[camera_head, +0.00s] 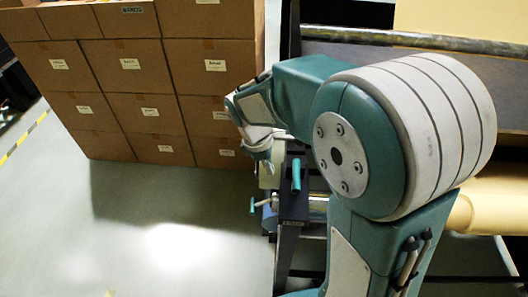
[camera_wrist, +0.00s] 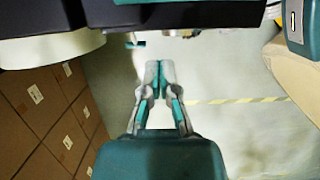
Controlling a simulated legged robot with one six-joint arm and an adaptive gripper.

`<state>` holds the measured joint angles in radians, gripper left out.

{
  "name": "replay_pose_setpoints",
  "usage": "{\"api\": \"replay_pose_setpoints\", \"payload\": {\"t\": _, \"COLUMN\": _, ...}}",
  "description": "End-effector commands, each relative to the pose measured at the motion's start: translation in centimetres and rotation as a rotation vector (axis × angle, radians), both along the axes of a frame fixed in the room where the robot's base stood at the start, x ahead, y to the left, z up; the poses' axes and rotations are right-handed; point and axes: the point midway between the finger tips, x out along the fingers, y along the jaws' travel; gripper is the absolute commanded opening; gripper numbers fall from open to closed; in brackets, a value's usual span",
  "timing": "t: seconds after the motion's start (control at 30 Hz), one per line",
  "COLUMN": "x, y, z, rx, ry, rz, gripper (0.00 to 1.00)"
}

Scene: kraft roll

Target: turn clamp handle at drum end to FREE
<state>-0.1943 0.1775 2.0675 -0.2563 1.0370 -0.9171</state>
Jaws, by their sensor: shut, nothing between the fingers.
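In the wrist view my gripper (camera_wrist: 158,68) is shut and empty, its fingertips together. In the head view two teal grips show by the dark stand at the roller's end. One is an upright teal lever (camera_head: 296,175) above the stand. The other is a small teal crossbar handle (camera_head: 254,207) on a metal stem to the left. I cannot tell for sure which is the clamp handle, and no FREE mark is readable. In the wrist view a small teal piece (camera_wrist: 135,44) lies beyond and left of my fingertips, apart from them.
Stacked cardboard boxes (camera_head: 135,85) form a wall at the back left. A kraft paper roll (camera_head: 500,205) lies at right, behind my arm. The dark stand (camera_head: 290,235) rises beside my arm. The grey floor (camera_head: 180,230) at left is clear.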

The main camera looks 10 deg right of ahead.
Motion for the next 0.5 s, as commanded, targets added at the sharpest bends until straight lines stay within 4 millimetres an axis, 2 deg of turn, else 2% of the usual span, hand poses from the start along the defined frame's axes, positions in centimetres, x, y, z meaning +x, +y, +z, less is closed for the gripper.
{"api": "replay_pose_setpoints", "payload": {"t": 0.1, "x": -0.6, "y": -2.0, "z": 0.6, "rx": 0.001, "ry": -0.003, "rz": -0.006, "gripper": 0.00}}
{"api": "replay_pose_setpoints", "payload": {"t": 0.2, "x": -0.9, "y": -3.0, "z": 0.8, "rx": 0.000, "ry": -0.002, "rz": -0.005, "gripper": 0.00}}
{"api": "replay_pose_setpoints", "payload": {"t": 0.5, "x": -1.2, "y": -3.7, "z": 1.0, "rx": 0.001, "ry": -0.001, "rz": -0.001, "gripper": 0.00}}
